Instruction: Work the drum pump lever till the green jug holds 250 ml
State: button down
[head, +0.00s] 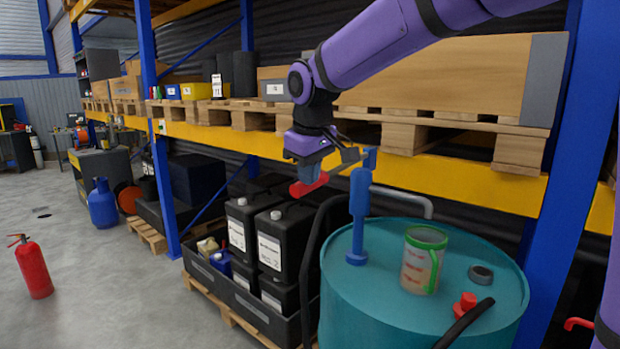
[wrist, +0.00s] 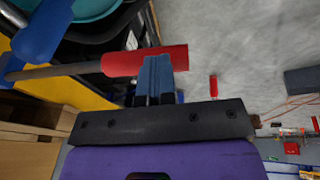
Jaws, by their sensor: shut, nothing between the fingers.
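The blue drum pump (head: 359,215) stands on the teal drum (head: 345,305). Its grey lever reaches left and ends in a red grip (head: 308,187), tilted slightly down. The grip also shows in the wrist view (wrist: 118,63). My gripper (head: 306,174) is shut and empty, with its blue fingers right at the red grip from above; in the wrist view, the fingertips (wrist: 158,60) overlap the grip. I cannot tell whether they touch. The clear jug with green rim and handle (head: 425,260) stands upright on the drum top, right of the pump. Its fill level cannot be read.
Black canisters (head: 285,240) stand in a tray on a pallet, left of the drum. A yellow shelf beam (head: 460,182) with loaded pallets runs behind the pump. A red cap (head: 466,302) and dark hose are on the drum. A red extinguisher (head: 33,268) stands on open floor.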

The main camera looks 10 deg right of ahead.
jog(key=v, duration=1)
jog(key=shift+a, duration=0.4)
jog(key=shift+d, duration=0.1)
dwell(0.9)
